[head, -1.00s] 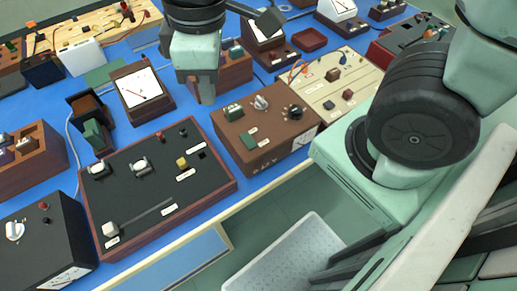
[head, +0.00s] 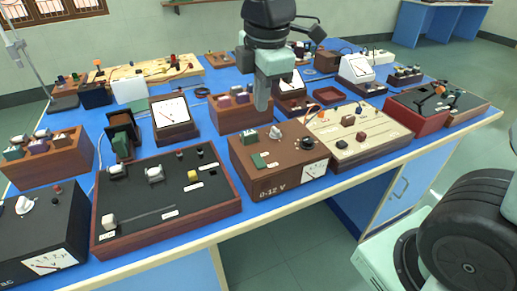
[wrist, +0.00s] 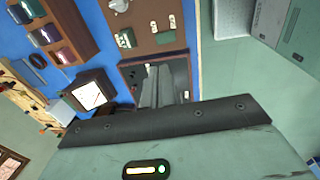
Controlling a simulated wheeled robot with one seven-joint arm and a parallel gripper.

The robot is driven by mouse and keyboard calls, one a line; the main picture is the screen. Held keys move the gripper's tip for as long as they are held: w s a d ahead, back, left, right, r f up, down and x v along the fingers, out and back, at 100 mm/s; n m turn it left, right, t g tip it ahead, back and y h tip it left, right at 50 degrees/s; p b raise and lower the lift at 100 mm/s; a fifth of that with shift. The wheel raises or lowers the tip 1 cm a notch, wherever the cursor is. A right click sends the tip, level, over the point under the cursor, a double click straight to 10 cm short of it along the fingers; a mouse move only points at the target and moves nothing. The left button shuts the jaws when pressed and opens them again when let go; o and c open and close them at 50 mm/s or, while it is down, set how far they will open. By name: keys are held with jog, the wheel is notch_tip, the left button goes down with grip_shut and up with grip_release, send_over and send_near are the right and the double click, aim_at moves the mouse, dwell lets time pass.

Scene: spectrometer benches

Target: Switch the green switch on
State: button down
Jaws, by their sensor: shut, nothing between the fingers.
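The brown 0-12 V box (head: 240,172) stands near the bench's front edge. A small green switch (head: 251,139) is on its top at the back left, beside a pale knob; whether it is on or off is too small to tell. A flat dark green piece (head: 259,160) lies in front of it. Both green parts also show at the top of the wrist view, the switch (wrist: 126,38) at left. My gripper (head: 262,106) points down, shut and empty, above and behind the box's back edge. It is apart from the switch.
A black panel in a wooden frame (head: 235,206) stands left of the box, and a cream board (head: 385,139) right of it. A wooden rack of blocks (head: 226,116) is behind. A white meter (head: 169,112) stands farther left.

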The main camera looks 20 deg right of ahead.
aim_at(257, 157)
jog(key=f, duration=0.4)
jog(key=w+f+b, duration=0.1)
jog(key=f, duration=0.4)
jog(key=w+f, duration=0.1)
jog(key=f, duration=0.3)
jog(key=shift+f, duration=0.4)
jog(key=shift+w+p, duration=0.1)
jog(key=shift+p, duration=0.6)
jog(key=shift+f+b, duration=0.15)
jog(key=shift+b, duration=0.15)
jog(key=shift+s, duration=0.85)
